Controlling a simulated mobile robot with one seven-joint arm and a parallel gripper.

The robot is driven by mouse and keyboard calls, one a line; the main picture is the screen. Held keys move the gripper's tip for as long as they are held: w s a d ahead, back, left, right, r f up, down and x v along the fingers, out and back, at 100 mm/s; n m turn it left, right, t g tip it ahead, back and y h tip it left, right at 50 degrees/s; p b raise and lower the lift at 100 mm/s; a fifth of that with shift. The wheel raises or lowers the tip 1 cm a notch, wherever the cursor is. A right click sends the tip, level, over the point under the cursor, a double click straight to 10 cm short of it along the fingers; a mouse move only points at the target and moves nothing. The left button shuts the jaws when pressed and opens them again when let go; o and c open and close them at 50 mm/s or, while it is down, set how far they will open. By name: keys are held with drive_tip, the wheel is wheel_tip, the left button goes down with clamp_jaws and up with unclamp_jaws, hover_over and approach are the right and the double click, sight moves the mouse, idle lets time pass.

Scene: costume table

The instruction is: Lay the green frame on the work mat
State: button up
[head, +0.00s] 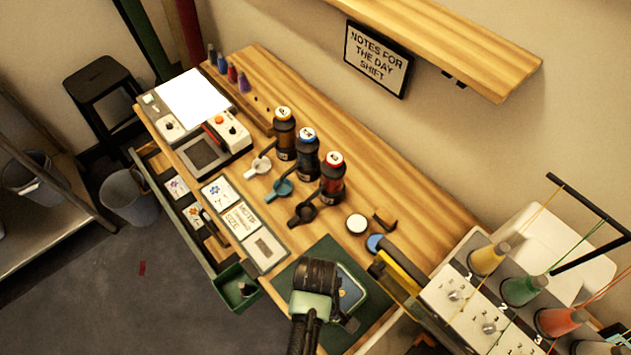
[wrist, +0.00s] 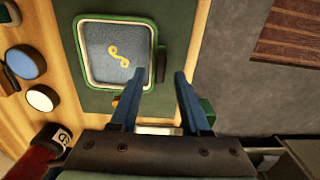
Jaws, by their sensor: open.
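The green frame (wrist: 119,104) is a rounded square holding blue fabric with a yellow looped motif. In the wrist view it appears to lie flat on the dark green work mat (wrist: 187,28). In the head view the mat (head: 324,249) is at the table's front, and the frame (head: 362,292) shows partly behind my gripper (head: 322,312). In the wrist view my gripper (wrist: 161,72) is open, with blue fingers apart. The left finger overlaps the frame's near right corner in the picture; the right finger is over the mat. Nothing shows held between them.
White and blue round lids (head: 356,223) sit behind the mat. Several dark bottles (head: 333,178) stand farther left. A small green bin (head: 237,288) hangs at the front edge. A machine with thread cones (head: 487,258) stands at right.

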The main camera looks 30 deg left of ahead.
wheel_tip(320, 180, up, 10)
drive_tip(key=shift+f, duration=0.2)
drive_tip(key=w+r+m+t+y, duration=0.2)
drive_tip(key=w+r+m+t, duration=0.55)
drive_tip(key=w+r, duration=1.25)
drive_tip(key=w+d+r+t, duration=0.25)
drive_tip(key=r+t, duration=0.55)
drive_tip(key=r, duration=0.9)
drive_tip(key=s+d+r+m+t, duration=0.2)
drive_tip(key=s+r+t, duration=0.2)
drive_tip(key=r, duration=0.6)
drive_tip(key=s+d+r+m+t+h, duration=0.1)
drive_tip(key=s+r+t, duration=0.3)
drive_tip(key=r, duration=0.7)
drive_tip(key=s+d+r+m+t+h, duration=0.1)
drive_tip(key=s+d+r+m+t, duration=0.2)
drive_tip(key=r, duration=0.7)
drive_tip(key=shift+s+d+r+t, duration=0.3)
drive_tip(key=shift+s+d+t, duration=0.15)
drive_tip(key=shift+s, duration=0.25)
drive_tip(key=shift+m, duration=0.25)
